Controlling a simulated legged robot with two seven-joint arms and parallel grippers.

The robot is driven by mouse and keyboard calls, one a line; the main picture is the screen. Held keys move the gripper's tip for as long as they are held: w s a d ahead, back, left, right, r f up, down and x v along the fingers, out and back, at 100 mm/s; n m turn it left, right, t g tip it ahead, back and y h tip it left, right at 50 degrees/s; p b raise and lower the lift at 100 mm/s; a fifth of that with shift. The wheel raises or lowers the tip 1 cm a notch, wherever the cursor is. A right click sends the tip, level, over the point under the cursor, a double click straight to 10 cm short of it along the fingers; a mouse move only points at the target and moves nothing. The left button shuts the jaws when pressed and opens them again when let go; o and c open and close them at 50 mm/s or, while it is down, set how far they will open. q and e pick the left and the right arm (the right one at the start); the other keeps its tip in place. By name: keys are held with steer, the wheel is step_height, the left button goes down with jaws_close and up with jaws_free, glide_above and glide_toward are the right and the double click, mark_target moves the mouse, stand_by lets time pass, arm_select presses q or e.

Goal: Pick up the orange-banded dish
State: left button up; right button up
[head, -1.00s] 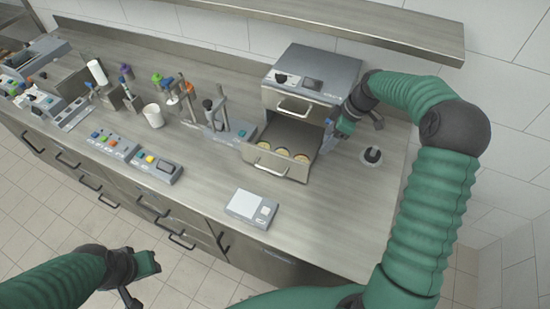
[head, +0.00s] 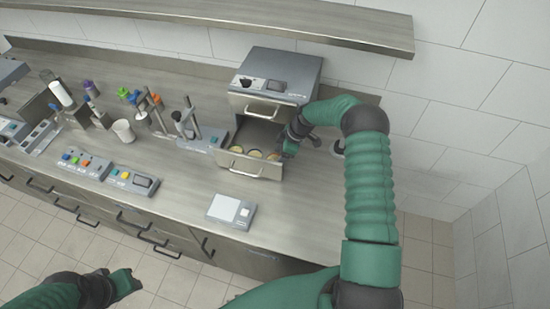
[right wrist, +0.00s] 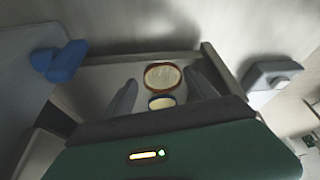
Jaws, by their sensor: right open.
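The orange-banded dish (right wrist: 163,76) shows in the right wrist view as a pale round dish with an orange-brown rim. A smaller-looking blue-rimmed dish (right wrist: 161,103) lies just below it in that view. In the head view several small dishes (head: 254,153) sit in a row in an open drawer; I cannot tell the bands there. My right gripper (head: 289,147) is at the drawer's right side. In the wrist view its two grey fingers are apart, on either side of the dishes, with nothing held. My left gripper (head: 128,282) hangs before the counter; its jaws are unclear.
The drawer (head: 252,166) belongs to a grey metal box (head: 277,70) on the counter. A white scale (head: 231,211) lies in front. Button panels (head: 131,181), a white cup (head: 123,131) and stands are to the left. A shelf (head: 230,22) runs above.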

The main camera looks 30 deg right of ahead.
steer(key=shift+w+a+f, duration=0.15)
steer(key=shift+a+f, duration=0.1)
steer(key=shift+f, duration=0.15)
steer(key=shift+a, duration=0.3)
steer(key=c, duration=0.4)
steer(key=shift+d, duration=0.2)
steer(key=c, duration=0.7)
